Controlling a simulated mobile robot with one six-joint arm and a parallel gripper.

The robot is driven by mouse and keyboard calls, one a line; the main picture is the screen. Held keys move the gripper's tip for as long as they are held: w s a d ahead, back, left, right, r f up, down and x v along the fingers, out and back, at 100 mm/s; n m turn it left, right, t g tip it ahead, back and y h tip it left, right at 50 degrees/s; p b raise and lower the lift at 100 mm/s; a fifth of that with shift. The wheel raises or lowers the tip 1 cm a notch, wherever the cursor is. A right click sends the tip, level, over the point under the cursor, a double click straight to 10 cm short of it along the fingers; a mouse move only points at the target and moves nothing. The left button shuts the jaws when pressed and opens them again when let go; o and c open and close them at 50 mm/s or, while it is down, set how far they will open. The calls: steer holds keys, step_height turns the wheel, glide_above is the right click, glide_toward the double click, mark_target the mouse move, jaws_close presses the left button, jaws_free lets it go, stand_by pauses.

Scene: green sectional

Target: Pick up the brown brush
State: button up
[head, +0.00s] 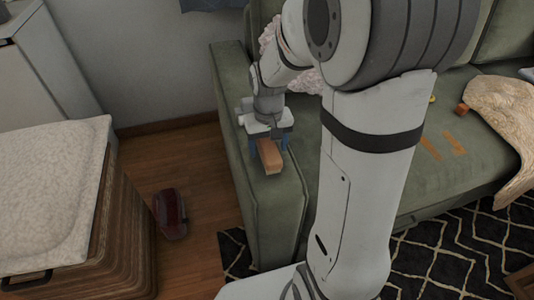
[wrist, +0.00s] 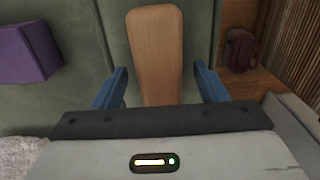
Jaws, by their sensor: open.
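The brown brush (head: 270,157) lies on the armrest of the green sofa, a wooden block-like shape seen from above. In the wrist view the brush (wrist: 155,50) is a long light-brown piece running up the middle of the picture. My gripper (head: 268,143) is just above the armrest at the brush. In the wrist view my gripper (wrist: 160,85) has its two blue fingers apart, one on each side of the brush, with gaps showing. The near end of the brush is hidden behind my gripper's body.
The green sofa (head: 283,205) carries a tan blanket (head: 505,115) at right. A purple box-like thing (wrist: 27,52) is left in the wrist view. A dark red bag-like object (head: 170,214) is on the wooden floor beside a wicker hamper (head: 125,235).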

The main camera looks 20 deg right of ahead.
mark_target(268, 145)
step_height(268, 145, down, 2)
steer(key=shift+f, duration=0.1)
steer(key=c, duration=1.2)
step_height(268, 145, up, 10)
steer(key=p, duration=0.3)
steer(key=o, duration=0.6)
steer(key=c, duration=0.4)
steer(key=shift+o, duration=0.2)
